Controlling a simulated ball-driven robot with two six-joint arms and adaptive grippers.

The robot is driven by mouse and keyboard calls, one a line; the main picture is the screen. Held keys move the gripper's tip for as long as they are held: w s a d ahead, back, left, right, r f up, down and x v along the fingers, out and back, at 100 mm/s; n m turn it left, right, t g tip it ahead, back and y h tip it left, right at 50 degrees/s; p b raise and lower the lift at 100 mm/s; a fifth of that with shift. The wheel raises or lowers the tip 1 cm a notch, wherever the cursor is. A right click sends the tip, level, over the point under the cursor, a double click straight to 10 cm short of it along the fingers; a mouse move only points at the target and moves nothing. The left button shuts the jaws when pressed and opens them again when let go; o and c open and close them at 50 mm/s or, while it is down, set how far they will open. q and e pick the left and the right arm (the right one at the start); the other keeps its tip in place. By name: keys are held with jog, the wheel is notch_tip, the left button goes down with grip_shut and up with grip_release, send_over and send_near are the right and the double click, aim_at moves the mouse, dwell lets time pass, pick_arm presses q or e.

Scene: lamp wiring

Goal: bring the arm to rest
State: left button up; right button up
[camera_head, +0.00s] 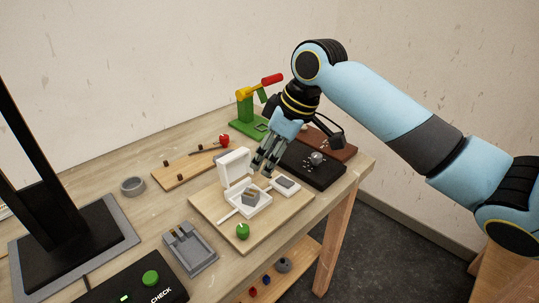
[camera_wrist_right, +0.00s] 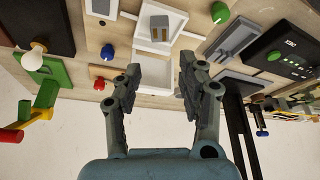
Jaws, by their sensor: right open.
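My right arm (camera_head: 380,105) comes in from the right in the head view and bends down over the table. Its gripper (camera_head: 264,168) is above the wooden board, just beyond the open white box. In the wrist view the two fingers of the right gripper (camera_wrist_right: 158,76) are spread with nothing between them. The white box (camera_head: 259,212) has its lid raised and holds a grey block (camera_head: 250,198); the box also shows ahead of the fingers in the wrist view (camera_wrist_right: 153,46). I cannot tell the exact gap between the fingertips and the lid. My left gripper is not in view.
A green knob (camera_head: 242,231) sits on the board (camera_head: 210,207) near the box. A grey tray (camera_head: 190,248) and black check box (camera_head: 135,281) are at the front. A green stand with a red handle (camera_head: 246,112) and a black board (camera_head: 314,166) lie close to the arm.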

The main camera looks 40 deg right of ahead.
dwell(0.5)
jog(key=s+a+f+m+h, duration=0.1)
jog(key=s+a+m+h, duration=0.15)
jog(key=s, duration=0.85)
jog(key=s+a+f+m+h, duration=0.1)
jog(key=s+a+f+m, duration=0.15)
jog(key=s, duration=0.85)
notch_tip(320, 180, down, 36)
jog(key=s+d+g+b, duration=0.2)
jog(key=s+b, duration=0.1)
jog(key=b, duration=0.6)
jog(key=s+d+f+g+b, duration=0.1)
jog(key=s+f+b, duration=0.6)
jog(key=s+f, duration=1)
notch_tip(320, 180, down, 4)
jog(key=shift+s+r+y, duration=0.1)
jog(key=shift+s+y, duration=0.25)
